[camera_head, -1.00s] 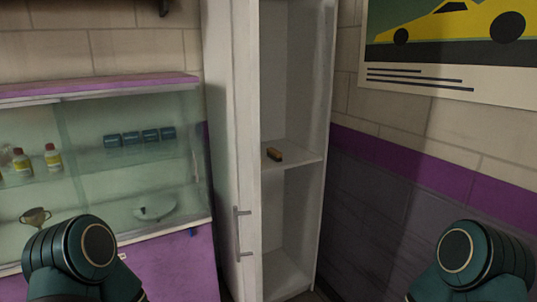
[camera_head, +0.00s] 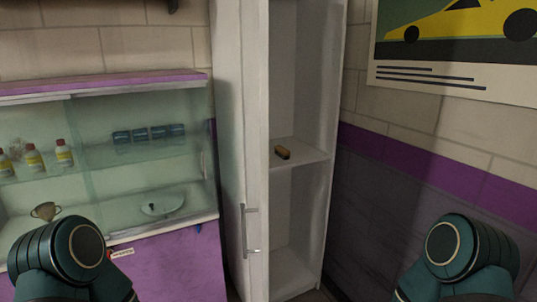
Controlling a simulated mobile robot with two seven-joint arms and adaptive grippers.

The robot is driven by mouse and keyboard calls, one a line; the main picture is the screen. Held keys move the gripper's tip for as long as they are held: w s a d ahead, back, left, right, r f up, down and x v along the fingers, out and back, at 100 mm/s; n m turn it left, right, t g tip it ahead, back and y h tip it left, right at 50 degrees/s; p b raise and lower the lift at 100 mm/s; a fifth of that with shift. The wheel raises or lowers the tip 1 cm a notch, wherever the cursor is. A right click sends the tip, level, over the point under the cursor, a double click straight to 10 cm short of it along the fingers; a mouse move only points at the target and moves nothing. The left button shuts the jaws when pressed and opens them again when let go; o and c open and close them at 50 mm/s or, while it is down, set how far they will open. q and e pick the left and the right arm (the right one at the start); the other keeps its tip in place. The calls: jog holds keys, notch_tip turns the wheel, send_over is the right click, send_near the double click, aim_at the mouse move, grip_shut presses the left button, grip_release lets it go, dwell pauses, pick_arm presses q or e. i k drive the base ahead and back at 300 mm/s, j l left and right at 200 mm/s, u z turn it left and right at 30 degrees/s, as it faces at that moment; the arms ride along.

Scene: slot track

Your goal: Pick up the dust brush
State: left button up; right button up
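A small brown block-like object (camera_head: 282,152), which looks like the dust brush, lies on the middle shelf (camera_head: 306,162) of a tall white cabinet (camera_head: 341,120). It is near the shelf's front left, and its bristles are too small to make out. The cabinet's right side stands open. Only rounded dark green links of my two arms show at the lower left and lower right. Neither gripper is in view, and both arms are well short of the shelf.
The cabinet's white left door (camera_head: 240,110) has metal handles (camera_head: 251,232). A wall with a car poster (camera_head: 455,50) is at right.

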aim_at(281, 152)
jog(key=i+l+u, duration=0.1)
jog(key=l+u, duration=0.2)
jog(key=u, duration=0.15)
jog(key=i+l+u, duration=0.1)
jog(key=l+u, duration=0.65)
jog(key=l, duration=1.55)
jog(key=u, duration=0.05)
